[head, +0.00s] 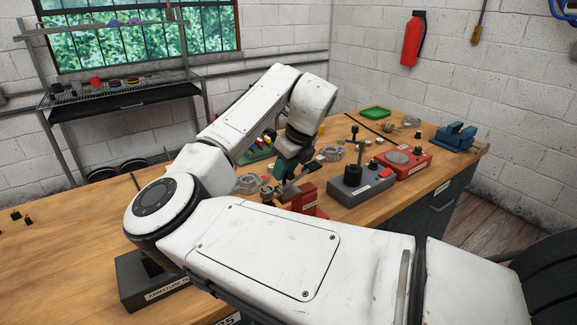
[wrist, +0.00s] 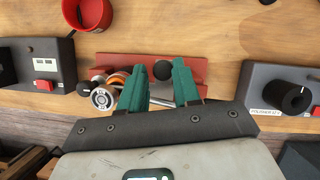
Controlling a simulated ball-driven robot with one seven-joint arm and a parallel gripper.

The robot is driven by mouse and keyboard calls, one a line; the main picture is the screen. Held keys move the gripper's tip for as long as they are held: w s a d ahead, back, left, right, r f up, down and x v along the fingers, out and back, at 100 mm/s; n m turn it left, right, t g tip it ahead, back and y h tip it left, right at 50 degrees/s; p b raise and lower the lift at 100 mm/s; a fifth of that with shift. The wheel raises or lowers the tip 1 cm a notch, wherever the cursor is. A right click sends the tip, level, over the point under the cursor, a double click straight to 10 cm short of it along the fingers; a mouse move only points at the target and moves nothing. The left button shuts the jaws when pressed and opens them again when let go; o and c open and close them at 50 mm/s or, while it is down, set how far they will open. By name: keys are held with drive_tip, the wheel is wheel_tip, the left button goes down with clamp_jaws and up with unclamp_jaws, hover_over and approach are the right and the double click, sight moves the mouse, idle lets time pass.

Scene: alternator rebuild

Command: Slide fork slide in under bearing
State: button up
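My gripper (wrist: 160,68) has two green fingers that stand apart over a red fixture (wrist: 142,61) in the wrist view. A dark round knob (wrist: 162,70) shows between the fingertips. I cannot tell whether the fingers press on it. Left of the fingers, a silver round part (wrist: 103,98), perhaps the bearing end, lies with orange-copper parts beside it at the fixture's front. The fork slide cannot be made out clearly; the fingers hide part of the fixture. In the head view my gripper (head: 276,178) is low beside the red fixture (head: 308,198).
A grey box with a dark knob (head: 352,186) and a red station (head: 405,163) stand right of the fixture. A blue vise (head: 455,137) is at the bench's far end. In the wrist view a grey box (wrist: 283,95) is close on the right and a red cup (wrist: 88,13) is behind.

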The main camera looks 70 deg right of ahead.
sight(297, 191)
drive_tip(key=o, duration=0.4)
drive_tip(key=shift+w+a, duration=0.1)
drive_tip(key=shift+a, duration=0.05)
drive_tip(key=shift+c, duration=0.2)
drive_tip(key=v, duration=1)
drive_tip(key=shift+r, duration=0.4)
